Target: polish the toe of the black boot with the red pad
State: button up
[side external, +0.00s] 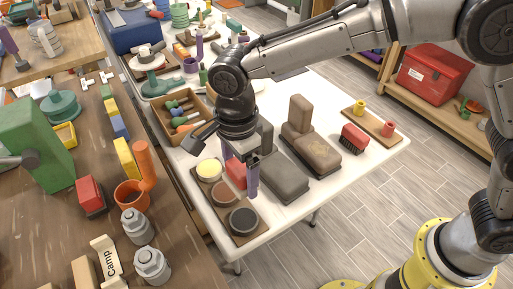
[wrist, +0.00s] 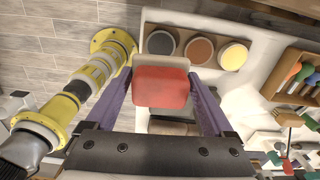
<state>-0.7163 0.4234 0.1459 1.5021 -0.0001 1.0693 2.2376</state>
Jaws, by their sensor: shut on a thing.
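My gripper (side external: 246,168) has purple fingers and is shut on the red pad (side external: 235,172), above the table beside the tin tray. In the wrist view the red pad (wrist: 162,88) sits between the two fingers (wrist: 161,76), with a pale layer along its upper edge. The black boot (side external: 284,180) is dark grey and lies just right of my gripper in the side view, its toe toward the front. Its upright part is partly hidden behind my wrist. The pad looks apart from the toe.
A wooden tray (side external: 249,236) with black, brown and cream tins stands at the table's front left. A brown boot (side external: 318,153) lies right of the black one. A box of coloured-handled tools (side external: 168,103) is behind.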

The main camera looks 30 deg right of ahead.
aim_at(244, 219)
notch_tip(244, 219, down, 14)
jog(key=shift+w+d, duration=0.1)
jog(key=shift+d, duration=0.05)
dwell(0.7)
jog(key=shift+f, duration=0.6)
dwell(1.9)
notch_tip(244, 219, up, 7)
dwell(1.0)
jog(key=shift+w+d, duration=0.1)
dwell(0.4)
